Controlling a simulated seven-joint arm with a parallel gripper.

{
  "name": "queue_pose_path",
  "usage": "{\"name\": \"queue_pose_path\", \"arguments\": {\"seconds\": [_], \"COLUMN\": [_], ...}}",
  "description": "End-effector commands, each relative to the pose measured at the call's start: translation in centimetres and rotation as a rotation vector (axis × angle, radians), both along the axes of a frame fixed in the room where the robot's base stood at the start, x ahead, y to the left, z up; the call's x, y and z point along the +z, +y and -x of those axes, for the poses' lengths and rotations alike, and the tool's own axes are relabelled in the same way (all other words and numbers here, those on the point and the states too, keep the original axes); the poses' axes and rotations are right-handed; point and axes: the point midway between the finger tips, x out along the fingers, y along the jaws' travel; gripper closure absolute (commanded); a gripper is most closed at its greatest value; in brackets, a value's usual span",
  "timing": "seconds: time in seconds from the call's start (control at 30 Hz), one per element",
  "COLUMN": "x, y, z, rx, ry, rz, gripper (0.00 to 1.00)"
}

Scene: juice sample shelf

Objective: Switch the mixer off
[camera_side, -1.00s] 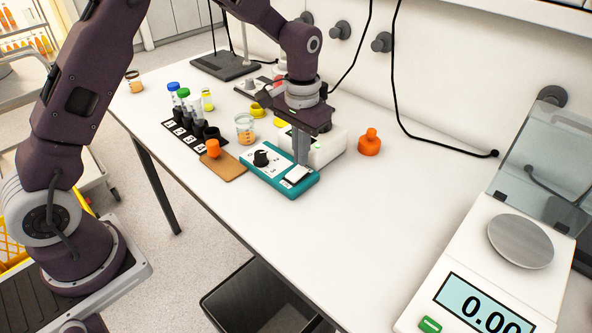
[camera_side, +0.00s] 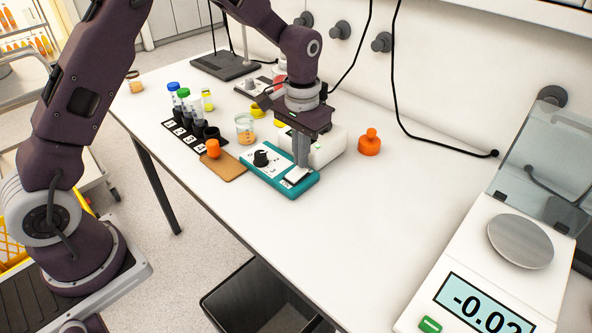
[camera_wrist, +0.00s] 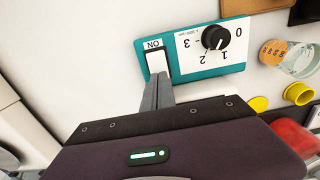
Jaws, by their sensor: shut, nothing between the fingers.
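A teal control box (camera_side: 277,171) with a black dial knob (camera_side: 261,158) and a white rocker switch (camera_side: 296,176) lies on the bench. In the wrist view the rocker (camera_wrist: 157,61) has an "ON" label (camera_wrist: 153,44) at its far end, and the knob (camera_wrist: 214,38) has a number scale around it. My gripper (camera_side: 302,165) is shut and empty, pointing down at the rocker. In the wrist view its fingertips (camera_wrist: 158,77) are at the rocker end away from "ON". They appear to touch it, but the contact is partly hidden.
An orange bottle (camera_side: 369,143) stands right. A balance (camera_side: 480,270) is at the far right. The bench between is clear.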

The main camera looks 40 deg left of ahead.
Motion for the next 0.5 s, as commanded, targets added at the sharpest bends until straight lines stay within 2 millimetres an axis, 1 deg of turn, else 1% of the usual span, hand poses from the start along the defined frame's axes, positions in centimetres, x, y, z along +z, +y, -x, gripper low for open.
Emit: {"name": "queue_pose_path", "arguments": {"seconds": [0.5], "x": [-0.79], "y": [0.0], "z": [-0.02], "rx": [0.0], "ry": [0.0], "rz": [0.0], "gripper": [1.0]}}
